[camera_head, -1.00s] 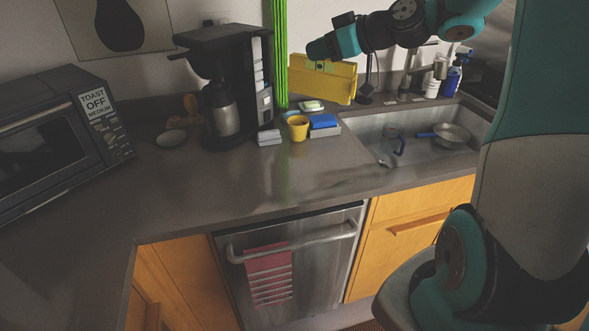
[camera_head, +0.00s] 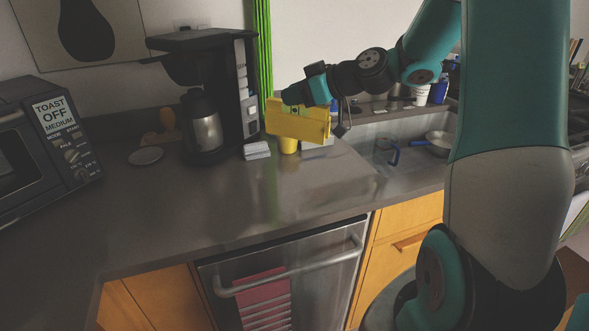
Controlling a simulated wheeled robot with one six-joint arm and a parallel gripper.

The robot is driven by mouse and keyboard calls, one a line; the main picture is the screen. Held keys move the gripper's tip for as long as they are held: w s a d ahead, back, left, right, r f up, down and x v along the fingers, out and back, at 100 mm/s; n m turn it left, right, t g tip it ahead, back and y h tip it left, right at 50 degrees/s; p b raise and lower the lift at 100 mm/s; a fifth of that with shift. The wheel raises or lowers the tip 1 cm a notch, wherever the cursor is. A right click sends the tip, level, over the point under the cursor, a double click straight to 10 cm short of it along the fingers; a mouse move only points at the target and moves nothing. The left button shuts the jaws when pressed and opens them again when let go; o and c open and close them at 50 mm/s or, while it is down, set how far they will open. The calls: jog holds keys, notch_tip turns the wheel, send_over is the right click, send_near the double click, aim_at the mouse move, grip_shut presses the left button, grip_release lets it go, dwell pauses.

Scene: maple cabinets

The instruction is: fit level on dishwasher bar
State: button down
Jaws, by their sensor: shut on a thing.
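The yellow level (camera_head: 301,123) is held above the counter, in front of the yellow cup and the sponge area. My gripper (camera_head: 296,97) is shut on the level at its upper left part; the fingertips are mostly hidden. The dishwasher bar (camera_head: 290,272) is a curved metal handle across the top of the steel dishwasher door (camera_head: 330,279). A red striped towel (camera_head: 262,296) hangs on the left part of the bar. The level is above and behind the bar, well apart from it.
A coffee maker (camera_head: 205,125) stands left of the level, with a toaster oven (camera_head: 40,150) further left. A yellow cup (camera_head: 288,145) is partly hidden behind the level. The sink (camera_head: 400,158) is at right. The front counter above the dishwasher is clear.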

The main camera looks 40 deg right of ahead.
notch_tip(320, 180, down, 16)
jog(key=p, duration=0.1)
dwell(0.4)
jog(key=shift+f, duration=0.2)
jog(key=c, duration=1)
grip_release()
jog(key=shift+o, duration=0.2)
